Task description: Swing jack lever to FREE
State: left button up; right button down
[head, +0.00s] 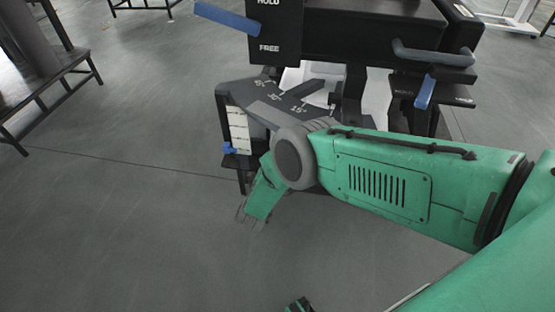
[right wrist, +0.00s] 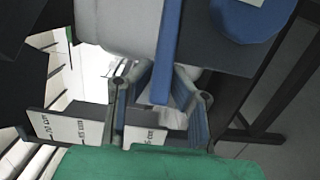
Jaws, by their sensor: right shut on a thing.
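A black panel (head: 287,32) at the top of the head view carries the words HOLD and FREE, HOLD above FREE. A blue lever (head: 228,18) sticks out to the left from this panel, its inner end between the two words. My right gripper (right wrist: 163,82) is shut on a blue bar (right wrist: 166,45), which runs down between its fingers in the right wrist view. I cannot tell which part of the machine this bar belongs to. In the head view my green right arm reaches low in front of the machine and its fingers are not clear.
A dark plate (head: 272,98) with angle marks and a white scale (head: 238,130) with a blue pointer (head: 229,148) sit beside my right arm. A grey handle (head: 433,55) and another blue lever (head: 425,92) are at the right.

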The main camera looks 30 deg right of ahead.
jog(key=shift+w+a+f+g+h, duration=0.1)
jog(key=shift+a+f+g+h, duration=0.1)
jog(key=shift+f+g+h, duration=0.15)
pick_arm(q)
jog(key=shift+w+a+f, duration=0.2)
jog(key=shift+w+a, duration=0.1)
jog(key=shift+a, duration=0.05)
pick_arm(e)
jog(key=shift+r, duration=0.1)
pick_arm(q)
jog(key=shift+d+r, duration=0.1)
jog(key=shift+d, duration=0.05)
pick_arm(e)
jog(key=shift+d+m, duration=0.2)
jog(key=shift+m, duration=0.1)
jog(key=c, duration=1.5)
grip_release()
jog(key=shift+c, duration=0.2)
jog(key=shift+w+r, duration=0.1)
pick_arm(q)
jog(key=shift+s, duration=0.1)
pick_arm(e)
jog(key=v, duration=1.2)
jog(key=shift+a, duration=0.1)
